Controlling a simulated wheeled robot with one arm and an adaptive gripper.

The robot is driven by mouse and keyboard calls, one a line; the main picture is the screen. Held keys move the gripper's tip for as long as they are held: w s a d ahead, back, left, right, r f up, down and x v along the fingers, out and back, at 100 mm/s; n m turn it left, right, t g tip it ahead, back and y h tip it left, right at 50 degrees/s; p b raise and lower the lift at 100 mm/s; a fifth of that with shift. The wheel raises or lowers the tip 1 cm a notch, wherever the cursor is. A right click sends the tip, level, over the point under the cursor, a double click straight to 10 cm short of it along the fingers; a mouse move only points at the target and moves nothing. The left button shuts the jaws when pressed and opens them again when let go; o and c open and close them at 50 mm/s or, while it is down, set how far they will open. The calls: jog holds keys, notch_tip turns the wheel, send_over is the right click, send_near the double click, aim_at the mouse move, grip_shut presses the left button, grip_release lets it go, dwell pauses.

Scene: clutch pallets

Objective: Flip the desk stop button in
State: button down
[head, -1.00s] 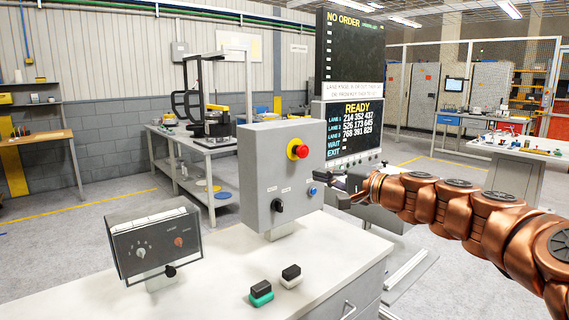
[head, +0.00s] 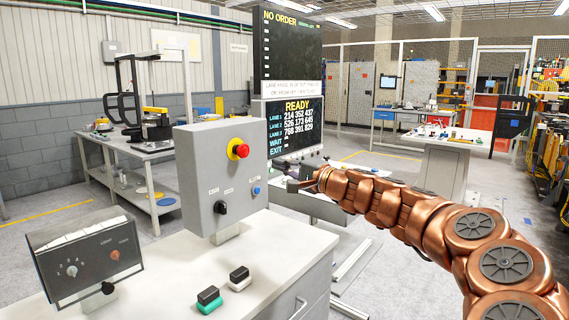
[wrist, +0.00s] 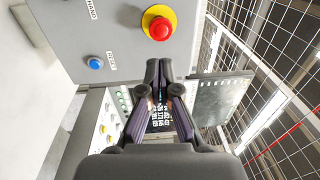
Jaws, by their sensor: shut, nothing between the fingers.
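The red stop button (head: 242,151) on its yellow collar sits high on the front of a grey control box (head: 203,172) that stands on the desk. In the wrist view the red stop button (wrist: 159,29) is at the top, just beyond my fingertips. My gripper (head: 291,185) is at the box's right side, below the button's height in the head view. In the wrist view my gripper (wrist: 159,66) is shut and empty, its tips together, apart from the button. A blue button (head: 256,190) and a black rotary knob (head: 221,208) sit lower on the box.
A sloped panel with knobs (head: 84,258) stands at the desk's left. Black-green (head: 209,299) and black-white (head: 239,278) blocks lie on the white desktop (head: 165,280). A display (head: 290,125) stands behind the box. Wire mesh (wrist: 270,60) fills the right of the wrist view.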

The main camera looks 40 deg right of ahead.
aim_at(245, 152)
jog(key=p+x, duration=0.2)
jog(key=x, duration=0.9)
jog(key=shift+w, duration=0.1)
